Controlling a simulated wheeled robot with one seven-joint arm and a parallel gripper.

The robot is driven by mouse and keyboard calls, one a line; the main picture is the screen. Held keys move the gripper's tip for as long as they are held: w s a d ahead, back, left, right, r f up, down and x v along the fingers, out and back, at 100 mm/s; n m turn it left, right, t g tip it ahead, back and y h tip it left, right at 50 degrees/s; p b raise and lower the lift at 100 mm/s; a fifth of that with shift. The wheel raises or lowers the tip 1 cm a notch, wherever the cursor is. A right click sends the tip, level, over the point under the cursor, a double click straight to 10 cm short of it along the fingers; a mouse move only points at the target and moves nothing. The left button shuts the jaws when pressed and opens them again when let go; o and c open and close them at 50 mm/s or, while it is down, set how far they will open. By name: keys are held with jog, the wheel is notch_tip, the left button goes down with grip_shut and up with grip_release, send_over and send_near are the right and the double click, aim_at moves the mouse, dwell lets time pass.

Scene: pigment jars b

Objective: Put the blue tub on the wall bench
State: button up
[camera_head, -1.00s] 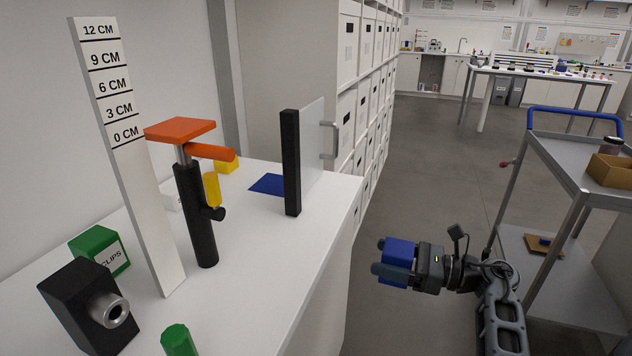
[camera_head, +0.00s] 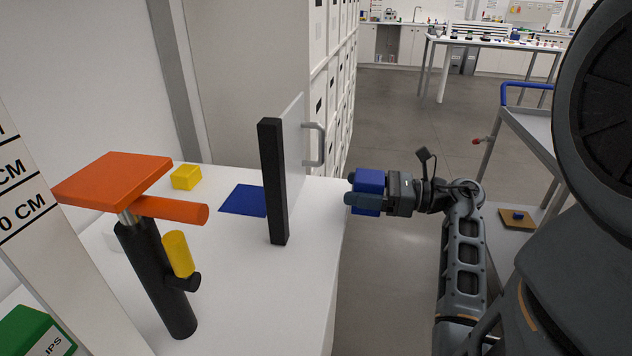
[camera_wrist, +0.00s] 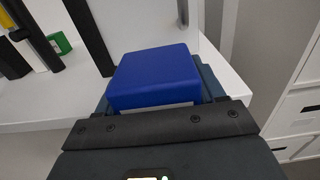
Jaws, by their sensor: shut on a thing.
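The blue tub (camera_head: 371,181) is a small blue block-like container. My gripper (camera_head: 362,191) is shut on it, and in the head view it is at the right edge of the white wall bench (camera_head: 240,290), level with the bench's far part. The tub (camera_wrist: 155,75) fills the middle of the wrist view, between the dark fingers, with a pale band below its blue top. The bench (camera_wrist: 40,105) shows behind it there. I cannot tell how high the tub is above the bench top.
A clear panel with a black post (camera_head: 273,180) and grey handle stands on the bench, left of my gripper. A blue mat (camera_head: 243,200) lies beyond it. An orange-topped stand (camera_head: 155,270), yellow block (camera_head: 186,177) and green box (camera_head: 35,335) are further left. A cart (camera_head: 535,130) stands right.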

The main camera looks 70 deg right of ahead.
aim_at(298, 185)
jog(key=w, duration=0.3)
jog(key=w+p, duration=0.1)
jog(key=w, duration=0.5)
jog(key=shift+w+a+p, duration=0.15)
jog(key=shift+a+p, duration=0.25)
jog(key=shift+f, duration=0.3)
jog(key=shift+f, duration=0.25)
jog(key=o, duration=1.1)
jog(key=shift+r, duration=0.1)
